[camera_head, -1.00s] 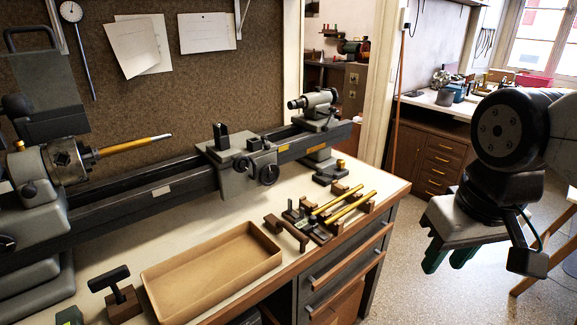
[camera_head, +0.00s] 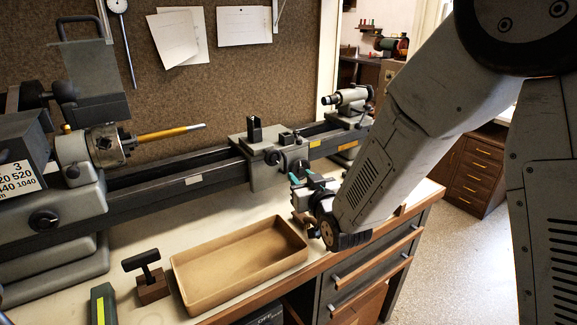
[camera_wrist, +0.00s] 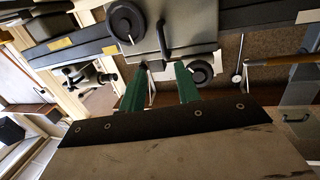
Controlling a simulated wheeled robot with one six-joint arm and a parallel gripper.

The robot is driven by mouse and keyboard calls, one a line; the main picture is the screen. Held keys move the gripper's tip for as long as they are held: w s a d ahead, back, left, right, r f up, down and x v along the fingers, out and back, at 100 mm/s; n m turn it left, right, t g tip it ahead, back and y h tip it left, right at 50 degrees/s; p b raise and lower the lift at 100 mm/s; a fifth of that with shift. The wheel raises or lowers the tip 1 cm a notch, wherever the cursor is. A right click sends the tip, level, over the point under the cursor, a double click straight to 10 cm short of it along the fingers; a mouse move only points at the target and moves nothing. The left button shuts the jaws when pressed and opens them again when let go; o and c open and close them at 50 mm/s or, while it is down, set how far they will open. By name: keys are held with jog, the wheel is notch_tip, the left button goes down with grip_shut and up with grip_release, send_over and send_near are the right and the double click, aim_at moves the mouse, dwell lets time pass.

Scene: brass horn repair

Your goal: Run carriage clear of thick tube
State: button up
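The brass tube (camera_head: 168,133) sticks out to the right from the chuck (camera_head: 107,146); it also shows at the right of the wrist view (camera_wrist: 275,61). The carriage (camera_head: 262,172) stands on the lathe bed, right of the tube's free end with a gap between. Its front has handwheels (camera_head: 273,156); the wrist view shows two of them and a dark handle (camera_wrist: 178,52) close by. My gripper (camera_head: 306,180) is at the carriage's lower right front, its green fingers apart and nothing seen between them (camera_wrist: 161,68). Whether the fingers touch a handwheel, I cannot tell.
The tailstock (camera_head: 347,99) stands at the bed's right end. A cardboard tray (camera_head: 185,290) and a T-handled tool (camera_head: 152,284) lie in front of the lathe. My arm covers the bench's right end. The bed between tube and carriage looks clear.

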aim_at(286, 162)
jog(key=x, duration=0.8)
jog(key=shift+s+a, duration=0.15)
jog(key=shift+a, duration=0.2)
grip_shut()
